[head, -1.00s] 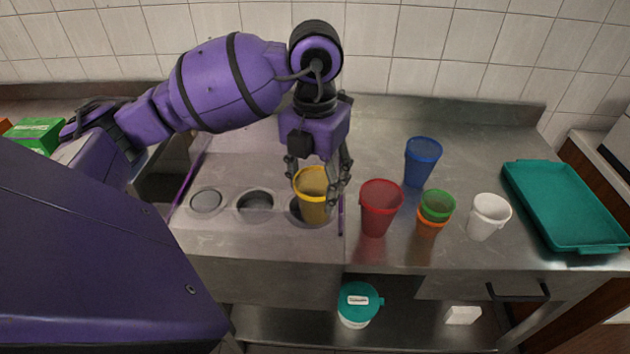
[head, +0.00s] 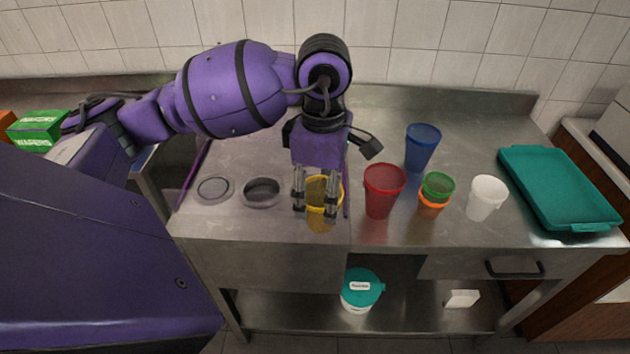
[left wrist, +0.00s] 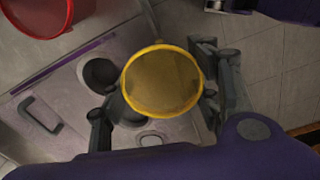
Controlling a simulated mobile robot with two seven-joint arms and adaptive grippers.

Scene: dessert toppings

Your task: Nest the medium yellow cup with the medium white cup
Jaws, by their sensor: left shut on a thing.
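The yellow cup (head: 320,212) is upright between the fingers of my left gripper (head: 317,190), which is shut on it. The fingers stand on either side of the cup in the head view and cover part of it. Its open rim (left wrist: 152,113) faces the camera in the left wrist view, and it looks empty. The white cup (head: 486,200) stands upright on the steel counter at the right, apart from the gripper. My right gripper is not in view.
Between them stand a red cup (head: 381,196) and a green cup (head: 437,183) in an orange cup (head: 431,208). A blue cup (head: 421,152) stands behind. A teal tray (head: 560,187) lies at far right. Round counter holes (head: 262,192) are left of the gripper.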

